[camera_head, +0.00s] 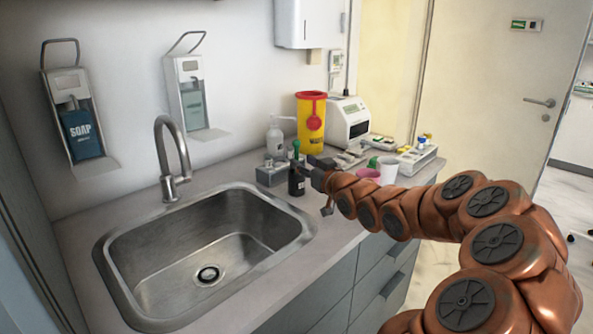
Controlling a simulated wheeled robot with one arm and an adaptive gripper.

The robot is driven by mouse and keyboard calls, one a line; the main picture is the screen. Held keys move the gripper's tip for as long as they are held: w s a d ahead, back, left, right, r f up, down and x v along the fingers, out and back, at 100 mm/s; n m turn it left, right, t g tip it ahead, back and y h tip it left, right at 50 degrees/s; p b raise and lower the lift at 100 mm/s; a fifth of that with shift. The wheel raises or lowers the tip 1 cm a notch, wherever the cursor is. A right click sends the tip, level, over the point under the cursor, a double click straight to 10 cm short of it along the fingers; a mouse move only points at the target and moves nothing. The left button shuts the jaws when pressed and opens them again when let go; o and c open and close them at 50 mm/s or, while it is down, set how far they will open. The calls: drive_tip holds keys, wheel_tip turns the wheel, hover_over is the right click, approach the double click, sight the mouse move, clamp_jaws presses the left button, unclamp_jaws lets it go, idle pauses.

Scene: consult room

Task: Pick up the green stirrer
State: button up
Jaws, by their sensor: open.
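A small green upright piece (296,147) shows at the top of a dark bottle (297,180) on the counter behind the sink. Another green piece (373,162) shows beside a pink cup (368,175). Both are too small to tell which is the stirrer. My gripper (316,172) is at the end of the copper-coloured arm, just right of the dark bottle. It is open, and I see nothing held in it. Its fingertips are small and dark here, and whether they touch the bottle cannot be told.
The sink (208,250) and tap (171,160) are at the left. A pump bottle (275,137), a yellow bin with red lid (311,125), a white device (346,122), a white cup (389,168) and a rack (415,158) crowd the back counter. Counter right of the sink is narrow.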

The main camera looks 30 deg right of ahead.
sight(298, 159)
drive_tip(key=shift+w+d+f+p, duration=0.1)
drive_tip(key=shift+w+p, duration=0.1)
drive_tip(key=shift+w, duration=1)
drive_tip(key=shift+w+d+f+p, duration=0.1)
drive_tip(key=shift+w+p, duration=0.05)
drive_tip(key=shift+w, duration=1.05)
drive_tip(key=shift+c, duration=0.4)
clamp_jaws()
